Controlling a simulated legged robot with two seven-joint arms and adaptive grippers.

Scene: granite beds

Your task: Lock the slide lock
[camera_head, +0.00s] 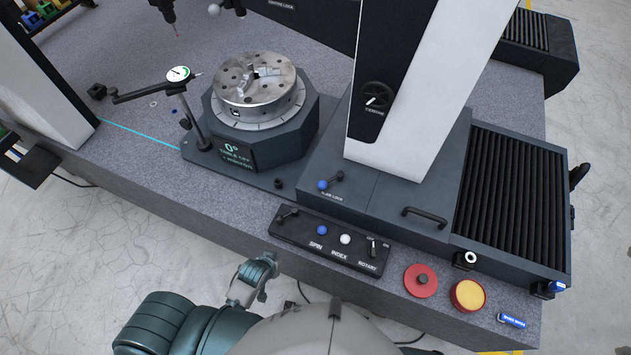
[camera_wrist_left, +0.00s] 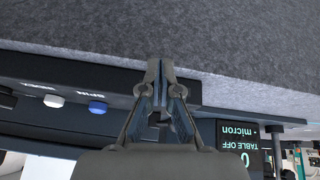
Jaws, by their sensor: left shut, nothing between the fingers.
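The slide lock (camera_head: 330,182) is a short dark lever with a blue ball knob, on the dark slide base below the white column in the head view. The printed label below it is small and partly legible. My left gripper (camera_head: 268,260) is low in the head view, in front of the granite bed's near edge and below the control panel, well apart from the lever. In the wrist view the left gripper (camera_wrist_left: 160,68) has its fingers together and empty, near the granite's edge. The lever is not visible in the wrist view. My right gripper is in neither view.
The control panel (camera_head: 330,244) has spin, index and rotary controls; it also shows upside down in the wrist view (camera_wrist_left: 40,117). A rotary table with a chuck (camera_head: 255,82) and a dial indicator (camera_head: 178,73) stand to the left.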

